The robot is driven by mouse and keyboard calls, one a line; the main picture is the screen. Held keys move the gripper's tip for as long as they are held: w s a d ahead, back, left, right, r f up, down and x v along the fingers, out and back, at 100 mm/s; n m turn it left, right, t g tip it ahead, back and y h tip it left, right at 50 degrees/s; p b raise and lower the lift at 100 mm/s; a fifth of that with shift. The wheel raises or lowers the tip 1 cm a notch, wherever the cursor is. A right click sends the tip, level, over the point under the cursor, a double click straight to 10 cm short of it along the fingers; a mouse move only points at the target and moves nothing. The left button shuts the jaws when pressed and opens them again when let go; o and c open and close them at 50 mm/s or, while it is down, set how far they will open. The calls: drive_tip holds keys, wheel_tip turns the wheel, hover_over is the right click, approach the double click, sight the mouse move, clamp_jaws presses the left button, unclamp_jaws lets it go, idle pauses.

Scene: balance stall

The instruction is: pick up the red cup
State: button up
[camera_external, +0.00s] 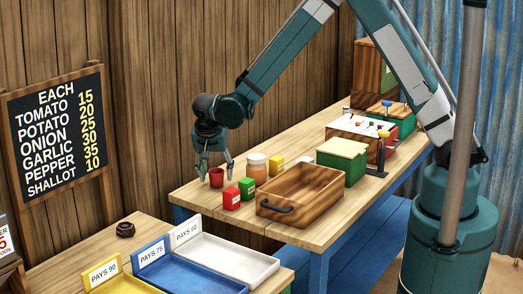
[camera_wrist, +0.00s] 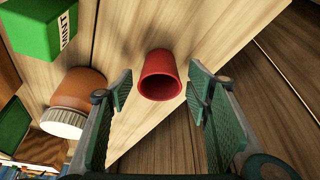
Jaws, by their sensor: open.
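The red cup (camera_external: 216,177) stands on the wooden table near its far left end in the external view. In the wrist view the red cup (camera_wrist: 160,76) shows with its round opening toward me, between my two fingertips and a little beyond them. My gripper (camera_external: 215,164) hangs over the left end of the table with its fingers pointing down around the cup. In the wrist view my gripper (camera_wrist: 158,92) is open, with a finger on each side and visible gaps to the cup. I cannot tell whether the cup's base is partly hidden by a finger.
A jar (camera_external: 257,167) stands right of the cup. A red box (camera_external: 231,197), a green box (camera_external: 247,188) and a yellow box (camera_external: 276,165) are close by. A wooden crate (camera_external: 301,189) is further right. The wooden wall (camera_external: 188,90) rises behind.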

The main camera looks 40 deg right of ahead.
idle(0.4)
drive_tip(key=c, duration=1)
drive_tip(key=shift+r, duration=0.15)
drive_tip(key=shift+r+p, duration=0.3)
drive_tip(key=shift+r, duration=4.6)
